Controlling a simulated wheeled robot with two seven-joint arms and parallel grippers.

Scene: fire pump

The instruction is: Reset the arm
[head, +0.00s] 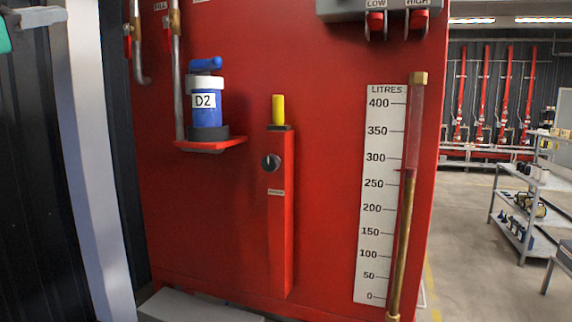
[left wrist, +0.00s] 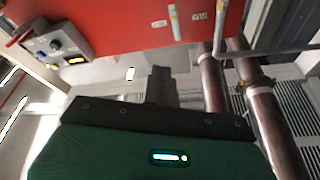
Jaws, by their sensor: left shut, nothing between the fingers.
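My left gripper (head: 38,17) is at the upper left edge of the head view, with its teal body cut off by the frame. In the left wrist view, the dark fingers (left wrist: 162,88) are together in front of the green gripper body (left wrist: 150,150), with nothing between them. The gripper is left of the red pump panel (head: 330,60) and apart from the blue D2 canister (head: 208,108) on its red shelf. My right gripper is in neither view.
A red post (head: 281,230) with a black knob and yellow top stands mid-panel. A litres gauge (head: 378,220) is at its right. In the wrist view, pipes (left wrist: 212,85) and a grey control box (left wrist: 58,45) lie beyond the fingers. A shelf cart (head: 525,210) stands far right, with open floor nearby.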

